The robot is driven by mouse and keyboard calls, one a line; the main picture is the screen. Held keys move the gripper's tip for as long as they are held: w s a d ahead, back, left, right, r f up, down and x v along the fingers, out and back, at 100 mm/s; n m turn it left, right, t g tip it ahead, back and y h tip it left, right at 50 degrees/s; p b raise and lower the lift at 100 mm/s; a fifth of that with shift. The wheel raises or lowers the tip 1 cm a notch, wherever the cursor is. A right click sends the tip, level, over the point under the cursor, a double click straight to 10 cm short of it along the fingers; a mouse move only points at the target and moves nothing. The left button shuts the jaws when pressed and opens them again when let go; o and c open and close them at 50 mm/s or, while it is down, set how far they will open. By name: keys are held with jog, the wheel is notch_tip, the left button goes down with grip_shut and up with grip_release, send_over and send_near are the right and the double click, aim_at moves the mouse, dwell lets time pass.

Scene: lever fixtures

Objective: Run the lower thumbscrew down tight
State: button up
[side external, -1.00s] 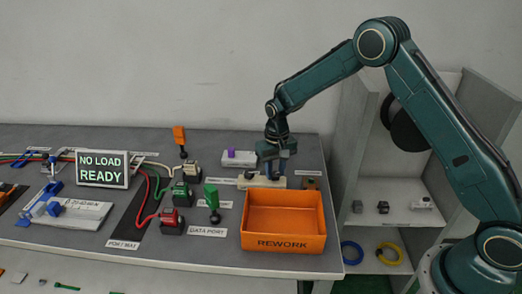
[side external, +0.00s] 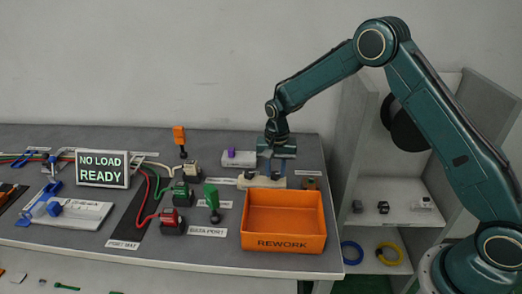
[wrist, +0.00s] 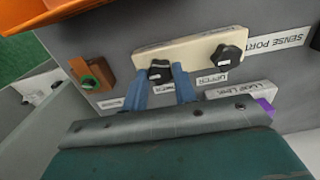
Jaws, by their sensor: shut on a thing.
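A cream plate (wrist: 195,52) carries two black thumbscrews. The upper thumbscrew (wrist: 228,57) sits at the plate's right end in the wrist view, by the UPPER label (wrist: 212,80). The lower thumbscrew (wrist: 159,69) sits at the left end, above a small label that is too small to read surely. My gripper (wrist: 162,72) is shut on the lower thumbscrew, one blue finger on each side. In the side view the plate (side external: 262,182) lies behind the orange bin, with my gripper (side external: 271,171) pointing down onto it. There the thumbscrew heads are too small to make out.
The orange REWORK bin (side external: 283,245) stands just in front of the plate. A pale block with a purple part (side external: 239,158) is behind it. Green (side external: 212,199) and red (side external: 171,220) parts stand to the left. The display (side external: 102,168) reads NO LOAD READY.

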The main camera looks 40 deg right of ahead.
aim_at(275, 173)
jog(key=o, duration=1)
jog(key=shift+c, duration=0.2)
jog(key=shift+r, duration=0.1)
notch_tip(275, 173, up, 14)
dwell(0.3)
